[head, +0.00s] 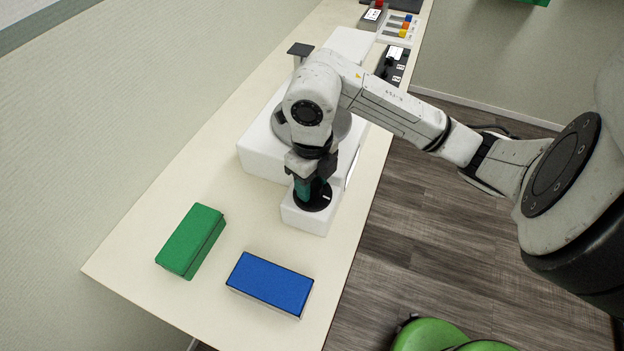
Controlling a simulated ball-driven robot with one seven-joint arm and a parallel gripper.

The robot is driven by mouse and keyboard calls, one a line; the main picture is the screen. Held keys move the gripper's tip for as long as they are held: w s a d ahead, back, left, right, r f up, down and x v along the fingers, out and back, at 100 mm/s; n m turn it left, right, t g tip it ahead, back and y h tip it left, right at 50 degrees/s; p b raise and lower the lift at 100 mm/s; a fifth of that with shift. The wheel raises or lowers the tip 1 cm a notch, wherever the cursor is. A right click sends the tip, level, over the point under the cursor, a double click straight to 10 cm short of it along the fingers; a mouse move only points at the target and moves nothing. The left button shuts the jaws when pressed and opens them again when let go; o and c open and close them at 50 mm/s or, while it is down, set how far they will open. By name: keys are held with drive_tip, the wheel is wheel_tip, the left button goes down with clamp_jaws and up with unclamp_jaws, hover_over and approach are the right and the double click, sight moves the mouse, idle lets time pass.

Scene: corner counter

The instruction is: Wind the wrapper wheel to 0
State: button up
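A black round wheel (322,204) with a white mark near its right edge lies on top of a small white block (308,220). The block stands at the near end of a larger white machine body (262,152) with a grey disc on top, partly hidden by my arm. My gripper (307,192) points down over the wheel, at or just above it. A teal piece shows at the fingers; I cannot tell if it is part of the gripper or a handle. The finger gap is hidden, and no numbers are readable on the wheel.
A green box (190,241) and a blue box (270,283) lie on the near counter. A black labelled unit (394,65) and a panel with coloured knobs (399,28) stand at the far end. A green round seat (440,337) is on the floor below.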

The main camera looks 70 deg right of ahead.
drive_tip(key=c, duration=0.6)
